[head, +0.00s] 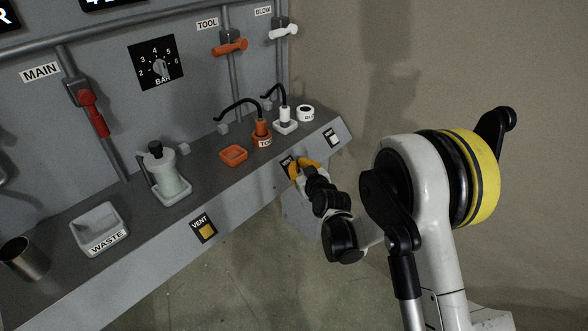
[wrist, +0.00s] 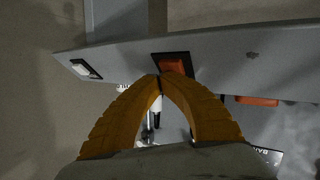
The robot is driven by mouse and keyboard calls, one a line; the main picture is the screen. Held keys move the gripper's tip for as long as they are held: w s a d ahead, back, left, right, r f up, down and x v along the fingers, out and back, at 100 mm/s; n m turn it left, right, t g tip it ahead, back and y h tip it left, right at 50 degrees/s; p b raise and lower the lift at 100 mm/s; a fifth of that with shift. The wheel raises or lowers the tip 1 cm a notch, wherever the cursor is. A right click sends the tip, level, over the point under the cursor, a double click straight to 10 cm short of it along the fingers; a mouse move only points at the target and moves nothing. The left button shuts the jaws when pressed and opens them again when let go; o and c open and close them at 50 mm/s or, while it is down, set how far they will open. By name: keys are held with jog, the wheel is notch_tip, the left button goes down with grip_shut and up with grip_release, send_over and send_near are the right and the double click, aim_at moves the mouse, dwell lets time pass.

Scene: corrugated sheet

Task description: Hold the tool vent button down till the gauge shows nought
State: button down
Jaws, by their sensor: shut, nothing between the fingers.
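The tool vent button is an orange square in a black frame on the bench's sloped front face. It shows in the wrist view (wrist: 174,64); in the head view my fingers mostly cover it. My gripper (head: 293,166) is shut and empty, its orange-yellow fingertips meeting at the button's lower frame edge in the wrist view (wrist: 160,78). I cannot tell whether they touch or press the button. White display digits (head: 112,3) at the head view's top edge are cut off, so no tool gauge reading is legible.
A white button (head: 333,138) and a yellow VENT button (head: 207,231) sit on the same front face. Behind are an orange tray (head: 233,156), orange and white hose fittings, a BAR dial (head: 158,66) and orange TOOL lever (head: 230,47). Open floor lies before the bench.

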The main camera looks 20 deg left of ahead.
jog(key=shift+d+r, duration=0.1)
dwell(0.3)
jog(key=shift+s+d+r, duration=0.2)
jog(key=shift+d+r, duration=0.25)
jog(key=shift+r, duration=0.05)
jog(key=shift+s+d+r+p, duration=0.35)
jog(key=shift+d+r+p, duration=0.1)
jog(key=shift+d+r, duration=0.45)
jog(key=shift+s+d+r+p, duration=0.35)
jog(key=shift+d+r+p, duration=0.05)
jog(key=shift+d+r, duration=0.4)
jog(key=shift+r, duration=0.1)
